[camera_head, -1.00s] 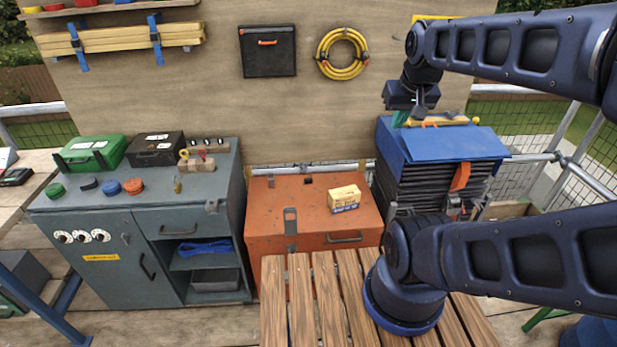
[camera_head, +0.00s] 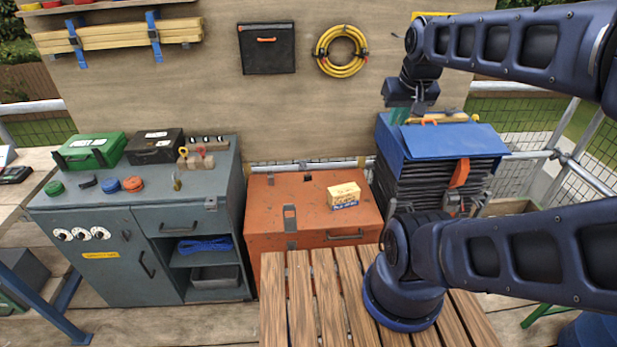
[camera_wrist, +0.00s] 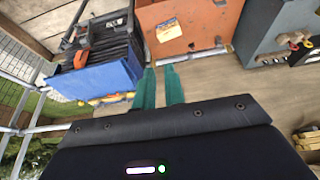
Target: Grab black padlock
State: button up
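I cannot clearly make out a black padlock. A small dark object (camera_head: 88,182) lies on the grey cabinet top between a green and a blue round piece; it is too small to identify. Another small dark piece (camera_head: 307,178) shows on the orange chest's lid, also unclear. A brass-coloured padlock-like piece (camera_head: 177,181) stands near the cabinet's front edge. My gripper (camera_head: 398,116) hangs above the blue-lidded case at the right, far from the cabinet. In the wrist view its two green fingers (camera_wrist: 160,88) are apart with nothing between them.
The orange chest (camera_head: 270,225) carries a small cardboard box (camera_head: 344,195). The blue-lidded case (camera_head: 450,143) stands right of it, beneath my gripper. A green case (camera_head: 90,150) and a black case (camera_head: 155,147) sit at the cabinet's back. A wooden slatted surface (camera_head: 330,300) lies in front.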

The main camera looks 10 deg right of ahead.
jog(key=o, duration=0.6)
jog(key=shift+c, duration=0.2)
